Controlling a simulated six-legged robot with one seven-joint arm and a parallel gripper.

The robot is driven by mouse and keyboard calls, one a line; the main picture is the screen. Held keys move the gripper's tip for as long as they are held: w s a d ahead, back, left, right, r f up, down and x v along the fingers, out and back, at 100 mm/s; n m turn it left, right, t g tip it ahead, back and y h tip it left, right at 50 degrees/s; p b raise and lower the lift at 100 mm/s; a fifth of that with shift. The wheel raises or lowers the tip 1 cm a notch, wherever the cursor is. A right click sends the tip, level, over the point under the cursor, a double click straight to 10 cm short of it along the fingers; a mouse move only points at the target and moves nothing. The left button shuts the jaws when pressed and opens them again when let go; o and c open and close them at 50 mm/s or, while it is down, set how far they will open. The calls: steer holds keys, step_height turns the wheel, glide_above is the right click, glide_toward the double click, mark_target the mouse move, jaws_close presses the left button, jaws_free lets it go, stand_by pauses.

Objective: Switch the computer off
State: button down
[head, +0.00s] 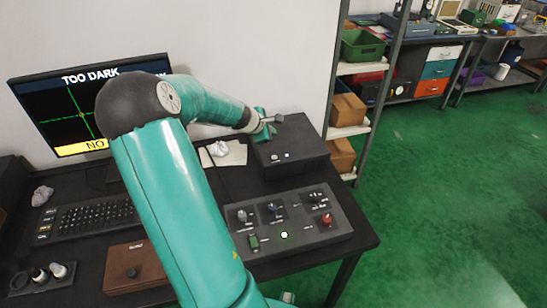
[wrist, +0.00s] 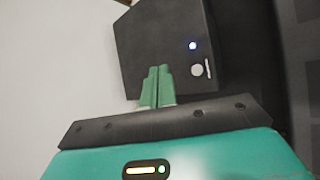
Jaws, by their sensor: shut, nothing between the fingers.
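The computer is a black box (head: 302,150) on the right back part of the desk. It also fills the upper middle of the wrist view (wrist: 150,45). On one face it has a round pale button (wrist: 197,70) with a small lit bluish-white light (wrist: 193,46) beside it. My gripper (head: 272,122) is at the computer's back left in the head view. In the wrist view its green fingers (wrist: 157,74) are together and empty, overlapping the box's lower edge, left of the button. I cannot tell whether they touch the box.
A monitor (head: 55,125) reads "TOO DARK". A control panel (head: 315,238) with knobs and a lit light lies in front of the computer. Shelving (head: 352,130) stands behind right.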

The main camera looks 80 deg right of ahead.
mark_target(272, 158)
steer(key=shift+s+d, duration=0.15)
steer(key=shift+s, duration=0.05)
steer(key=shift+f, duration=0.15)
steer(key=shift+f, duration=4.3)
steer(key=shift+f, duration=0.15)
steer(key=shift+f, duration=0.3)
steer(key=shift+f, duration=0.3)
steer(key=shift+r, duration=0.75)
